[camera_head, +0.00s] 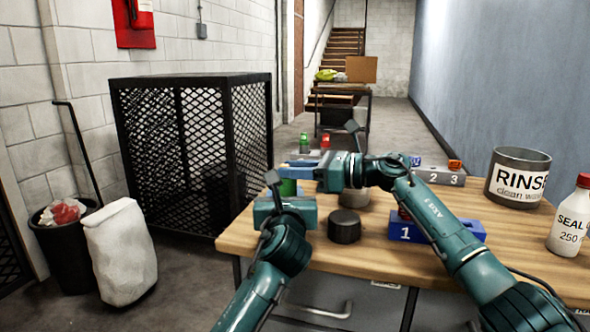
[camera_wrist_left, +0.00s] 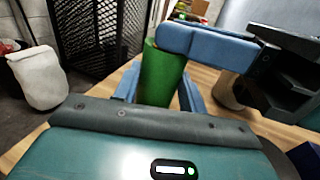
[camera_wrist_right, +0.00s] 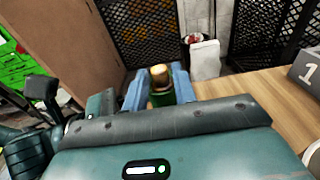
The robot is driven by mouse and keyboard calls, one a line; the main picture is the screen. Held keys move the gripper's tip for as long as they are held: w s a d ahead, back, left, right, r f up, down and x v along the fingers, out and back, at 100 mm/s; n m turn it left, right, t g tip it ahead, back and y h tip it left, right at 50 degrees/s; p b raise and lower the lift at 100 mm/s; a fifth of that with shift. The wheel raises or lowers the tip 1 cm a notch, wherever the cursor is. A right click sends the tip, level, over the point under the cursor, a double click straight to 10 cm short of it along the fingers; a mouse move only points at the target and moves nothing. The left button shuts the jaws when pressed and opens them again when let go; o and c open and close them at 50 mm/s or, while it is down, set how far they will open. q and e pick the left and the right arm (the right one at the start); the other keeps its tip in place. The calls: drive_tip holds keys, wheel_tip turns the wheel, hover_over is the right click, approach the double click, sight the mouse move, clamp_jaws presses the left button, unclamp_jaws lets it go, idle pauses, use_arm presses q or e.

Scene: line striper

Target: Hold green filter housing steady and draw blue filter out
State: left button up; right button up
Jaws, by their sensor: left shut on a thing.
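The green filter housing (camera_wrist_left: 162,76) stands upright at the table's left end; its side also shows in the head view (camera_head: 287,187). My left gripper (camera_head: 284,197) is shut around the housing, with one blue finger on each side. My right gripper (camera_head: 296,169) reaches in from the right, level, just above the housing. In the right wrist view its fingers (camera_wrist_right: 160,88) stand on either side of a brass-coloured top (camera_wrist_right: 160,72) over the green housing. I cannot tell whether they grip it. No blue filter body can be made out; the fingers are blue too.
A black round knob-like piece (camera_head: 344,226) and a blue block marked 1 (camera_head: 413,232) lie right of the grippers. A grey block marked 2 and 3 (camera_head: 440,176), a RINSE tub (camera_head: 517,177) and a SEAL bottle (camera_head: 570,217) stand farther right. A mesh cage (camera_head: 190,150) is left of the table.

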clamp_jaws()
drive_tip(key=shift+r, duration=0.7)
wheel_tip(320, 180, up, 11)
drive_tip(key=shift+f, duration=0.15)
idle(1.8)
use_arm(q)
drive_tip(key=o, duration=1.3)
